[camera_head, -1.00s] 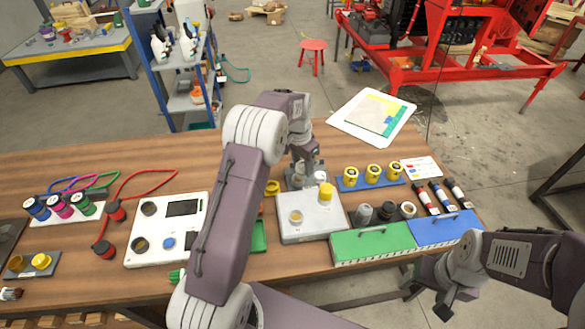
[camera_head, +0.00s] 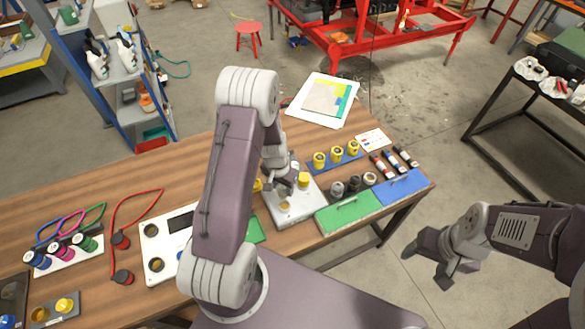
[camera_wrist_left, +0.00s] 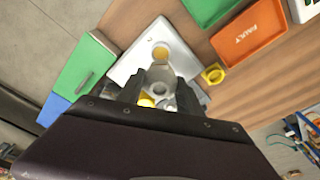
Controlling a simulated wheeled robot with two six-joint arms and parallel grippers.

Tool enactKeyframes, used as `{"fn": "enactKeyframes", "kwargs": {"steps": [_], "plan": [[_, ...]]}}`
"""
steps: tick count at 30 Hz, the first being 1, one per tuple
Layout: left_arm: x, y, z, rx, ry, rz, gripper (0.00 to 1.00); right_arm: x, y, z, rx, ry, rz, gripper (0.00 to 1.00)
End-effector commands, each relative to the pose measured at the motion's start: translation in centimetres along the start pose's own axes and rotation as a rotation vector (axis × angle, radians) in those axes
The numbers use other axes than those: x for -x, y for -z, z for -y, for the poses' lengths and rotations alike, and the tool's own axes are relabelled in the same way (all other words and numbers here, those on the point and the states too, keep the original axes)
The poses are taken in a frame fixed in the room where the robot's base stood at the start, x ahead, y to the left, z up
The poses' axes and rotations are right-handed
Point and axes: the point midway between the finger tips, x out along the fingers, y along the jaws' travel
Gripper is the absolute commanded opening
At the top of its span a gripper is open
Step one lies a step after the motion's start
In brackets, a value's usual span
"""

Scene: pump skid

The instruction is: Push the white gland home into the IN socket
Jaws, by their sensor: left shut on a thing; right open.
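The pale grey box (camera_head: 312,202) on the bench is the socket block; it also shows in the wrist view (camera_wrist_left: 128,68). One round socket with a tan inside (camera_wrist_left: 160,52) is open there. A yellow fitting (camera_head: 303,179) stands on the block's back part. My left gripper (camera_head: 284,190) is above the block, pointing down. In the wrist view it (camera_wrist_left: 162,92) is shut on a whitish hexagonal piece, the white gland (camera_wrist_left: 162,88), apart from the open socket in that picture. The IN label is not readable. My right gripper (camera_head: 427,266) is open and empty, off the bench.
Dark and grey fittings (camera_head: 353,184) and yellow-capped parts (camera_head: 337,155) are close behind. A white panel (camera_head: 160,238) lies left. An orange FAULT tray (camera_wrist_left: 247,38) shows in the wrist view.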

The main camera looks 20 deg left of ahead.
Motion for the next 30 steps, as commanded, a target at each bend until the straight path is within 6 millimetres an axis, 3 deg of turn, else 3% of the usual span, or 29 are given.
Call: {"fn": "enactKeyframes", "kwargs": {"steps": [11, 26, 30], "plan": [[-0.9, -0.3, 0.1, 0.004, 0.003, 0.000, 0.00, -0.8, -0.1, 0.0, 0.000, 0.000, 0.000, 0.68], [-5.7, -0.9, 0.0, 0.003, 0.002, 0.001, 0.00, -4.8, -0.5, -0.1, 0.000, 0.000, 0.000, 0.68], [-5.3, -0.8, 0.0, 0.003, 0.002, 0.000, 0.00, -4.4, -0.5, -0.1, 0.000, 0.000, 0.000, 0.68]]}}
